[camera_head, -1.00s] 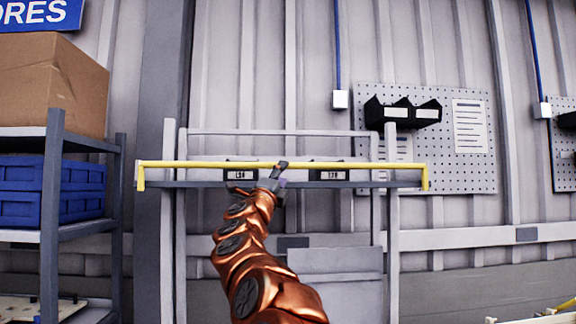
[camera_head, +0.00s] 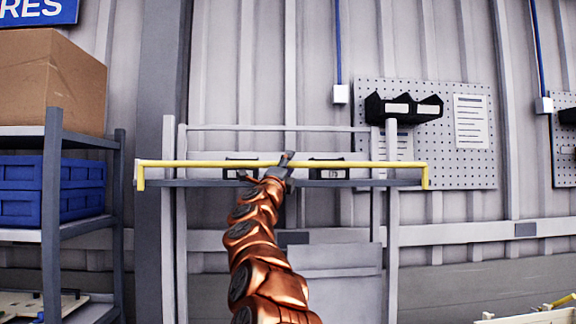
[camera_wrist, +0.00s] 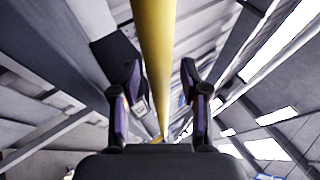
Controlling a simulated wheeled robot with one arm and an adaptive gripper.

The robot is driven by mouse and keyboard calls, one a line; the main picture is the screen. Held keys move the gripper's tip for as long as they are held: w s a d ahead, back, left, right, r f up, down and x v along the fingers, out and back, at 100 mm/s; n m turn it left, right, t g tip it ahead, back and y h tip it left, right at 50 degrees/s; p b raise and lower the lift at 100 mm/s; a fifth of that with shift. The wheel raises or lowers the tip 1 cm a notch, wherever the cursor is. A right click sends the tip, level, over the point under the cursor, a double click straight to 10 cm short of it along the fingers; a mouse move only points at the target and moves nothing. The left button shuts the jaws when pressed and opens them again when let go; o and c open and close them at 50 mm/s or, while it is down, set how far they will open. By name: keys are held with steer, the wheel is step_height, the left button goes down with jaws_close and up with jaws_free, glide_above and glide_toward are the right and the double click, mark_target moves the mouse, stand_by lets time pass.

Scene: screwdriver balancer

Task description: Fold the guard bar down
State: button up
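The yellow guard bar (camera_head: 205,164) runs level across the front of a grey rack, with a short bent-down leg at each end. My gripper (camera_head: 284,160) is at the middle of the bar in the head view, and part of it shows above the bar. In the wrist view, the bar (camera_wrist: 156,45) passes between the two fingers of my gripper (camera_wrist: 160,80). The fingers stand apart, with a gap visible on each side of the bar. Whether any part of the gripper touches the bar cannot be told.
Black bins with labels (camera_head: 329,173) sit on the rack shelf (camera_head: 375,183) behind the bar. A shelf unit with blue crates (camera_head: 80,190) and a cardboard box (camera_head: 50,80) stands left. A pegboard (camera_head: 455,165) hangs on the right wall. Space in front of the rack's right side looks clear.

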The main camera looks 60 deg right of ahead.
jaws_close()
stand_by(0.3)
